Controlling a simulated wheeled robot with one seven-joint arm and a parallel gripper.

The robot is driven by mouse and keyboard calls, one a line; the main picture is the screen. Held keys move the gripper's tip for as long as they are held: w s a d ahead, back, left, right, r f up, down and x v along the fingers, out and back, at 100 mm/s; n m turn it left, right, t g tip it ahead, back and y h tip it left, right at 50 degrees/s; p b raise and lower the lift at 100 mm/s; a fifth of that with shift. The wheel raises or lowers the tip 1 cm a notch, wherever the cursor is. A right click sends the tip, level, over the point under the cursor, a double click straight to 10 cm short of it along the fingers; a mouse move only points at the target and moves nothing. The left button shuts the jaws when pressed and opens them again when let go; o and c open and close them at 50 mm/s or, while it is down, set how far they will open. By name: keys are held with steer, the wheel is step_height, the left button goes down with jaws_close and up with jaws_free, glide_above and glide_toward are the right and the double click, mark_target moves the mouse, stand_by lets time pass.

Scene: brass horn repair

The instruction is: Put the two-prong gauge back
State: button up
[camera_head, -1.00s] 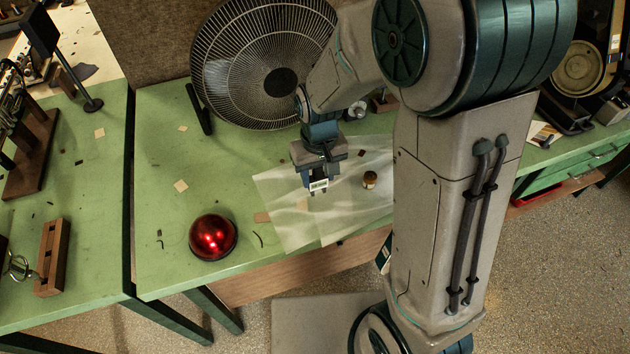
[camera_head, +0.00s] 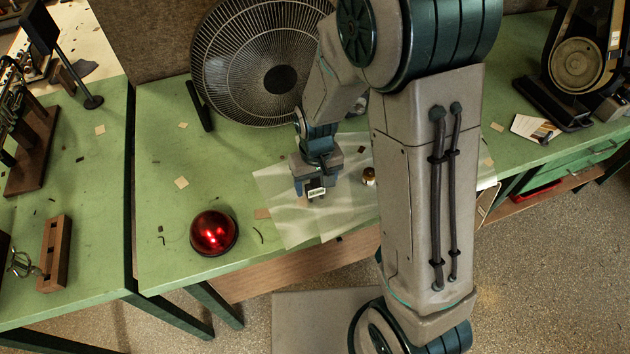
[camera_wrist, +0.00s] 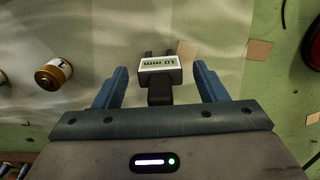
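The two-prong gauge (camera_wrist: 160,68) is dark, with two short prongs pointing up in the wrist view, a white "10 mm" label and a black stem. Its pale label (camera_head: 316,193) shows just below my gripper in the head view, over the translucent sheet (camera_head: 275,195). My gripper (camera_wrist: 161,68) is open: its two blue fingers stand on either side of the gauge, with visible gaps between them and it. In the head view my gripper (camera_head: 314,190) is low over the bench. Whether the gauge touches the sheet cannot be told.
A small brass-ended cylinder (camera_head: 369,176) stands right of my gripper and shows in the wrist view (camera_wrist: 53,76). A red dome (camera_head: 213,232) is left, a large fan (camera_head: 262,65) behind. A slotted wooden block (camera_head: 53,252) is on the left bench (camera_head: 95,215).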

mark_target(318, 187)
step_height(318, 187, up, 12)
steer(key=shift+d+r+b, duration=0.1)
steer(key=shift+r+b, duration=0.15)
steer(key=shift+b, duration=0.1)
steer(key=s+d+r+m+t, duration=0.3)
steer(key=s+d+r, duration=0.4)
steer(key=s+d, duration=0.4)
steer(key=shift+s+d+r+t, duration=0.25)
steer(key=shift+s+r+t, duration=0.15)
steer(key=shift+s, duration=0.3)
